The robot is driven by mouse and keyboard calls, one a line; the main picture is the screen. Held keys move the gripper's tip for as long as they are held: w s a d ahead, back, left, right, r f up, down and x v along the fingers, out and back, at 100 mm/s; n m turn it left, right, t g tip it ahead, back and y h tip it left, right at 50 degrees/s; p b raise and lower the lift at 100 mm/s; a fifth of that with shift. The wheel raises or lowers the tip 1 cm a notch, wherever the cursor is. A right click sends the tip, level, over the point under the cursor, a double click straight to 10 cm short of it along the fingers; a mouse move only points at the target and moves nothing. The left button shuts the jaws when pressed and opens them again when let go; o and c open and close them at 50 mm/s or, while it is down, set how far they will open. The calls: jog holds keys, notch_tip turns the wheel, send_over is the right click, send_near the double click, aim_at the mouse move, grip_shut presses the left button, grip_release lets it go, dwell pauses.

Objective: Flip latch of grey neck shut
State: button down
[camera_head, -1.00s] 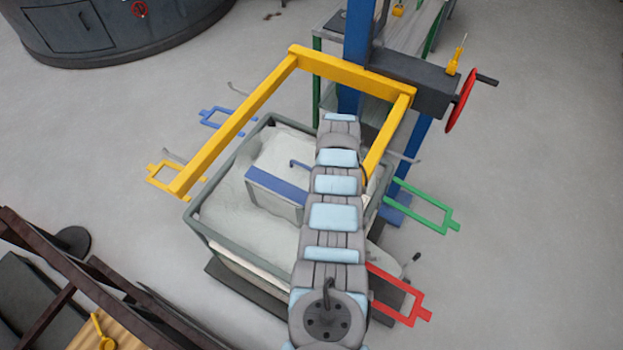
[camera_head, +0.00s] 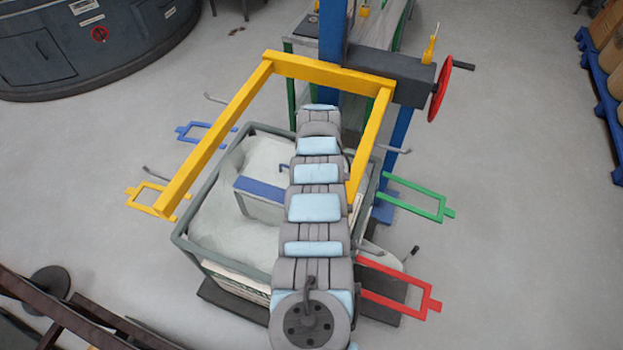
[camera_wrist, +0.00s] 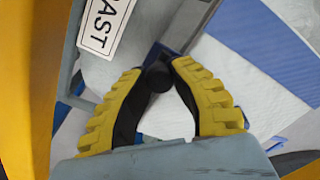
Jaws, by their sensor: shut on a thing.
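In the wrist view, my gripper (camera_wrist: 158,70) has two yellow-padded fingers converging at their tips. The tips are shut on a small dark round knob (camera_wrist: 160,78), which looks like the end of the latch. A grey part with a white label (camera_wrist: 106,22) reading "AST" lies just left of the fingers and may be the grey neck. Most of the latch is hidden by the fingers and knob. In the head view my arm hides my gripper and the latch.
A yellow frame (camera_head: 325,72) surrounds my arm over a grey-rimmed crate (camera_head: 205,257) of white material. Inside stands a blue-topped grey box (camera_head: 262,206). Green (camera_head: 415,187) and red (camera_head: 400,276) handles jut out right, near a red wheel (camera_head: 440,90).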

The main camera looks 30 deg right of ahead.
jog(key=shift+f, duration=0.1)
jog(key=c, duration=0.8)
grip_release()
notch_tip(320, 180, up, 12)
dwell(0.6)
